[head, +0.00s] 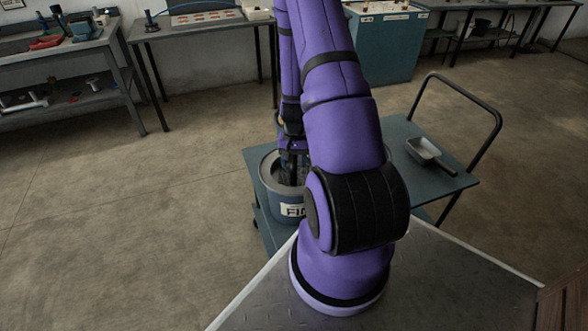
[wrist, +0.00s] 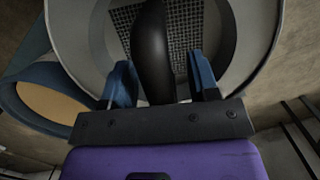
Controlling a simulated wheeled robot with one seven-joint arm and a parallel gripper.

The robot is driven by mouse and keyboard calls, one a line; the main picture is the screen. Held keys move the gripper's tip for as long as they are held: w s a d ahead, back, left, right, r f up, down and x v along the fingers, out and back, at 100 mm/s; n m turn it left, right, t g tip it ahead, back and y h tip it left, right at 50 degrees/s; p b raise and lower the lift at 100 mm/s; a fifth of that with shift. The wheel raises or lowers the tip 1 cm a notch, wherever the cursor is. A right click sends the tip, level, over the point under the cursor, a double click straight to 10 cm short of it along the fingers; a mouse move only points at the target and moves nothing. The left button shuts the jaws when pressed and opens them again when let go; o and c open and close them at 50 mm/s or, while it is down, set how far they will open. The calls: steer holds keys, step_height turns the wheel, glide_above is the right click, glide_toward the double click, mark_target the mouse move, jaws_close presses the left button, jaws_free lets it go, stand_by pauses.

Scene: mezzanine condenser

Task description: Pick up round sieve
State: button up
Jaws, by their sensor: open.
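The round sieve (wrist: 95,40) fills the upper middle of the wrist view. It has a wide pale grey rim, a dark inner ring and a square wire mesh. A thick black handle (wrist: 151,45) stretches over the mesh. My gripper (wrist: 160,66) is open, with one blue finger on each side of the handle; I cannot tell whether either touches it. In the head view my gripper (head: 292,165) points down at a round grey-rimmed thing (head: 266,172) on the cart, and my arm hides much of it.
The blue-green cart (head: 458,182) also carries a grey scoop (head: 430,152) and has a black push handle (head: 494,122). A blue tub (wrist: 28,84) with tan contents is left of the sieve in the wrist view. Workbenches line the back. Floor at left is clear.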

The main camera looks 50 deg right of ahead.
steer(key=shift+f, duration=0.25)
jaws_close()
steer(key=shift+r, duration=0.2)
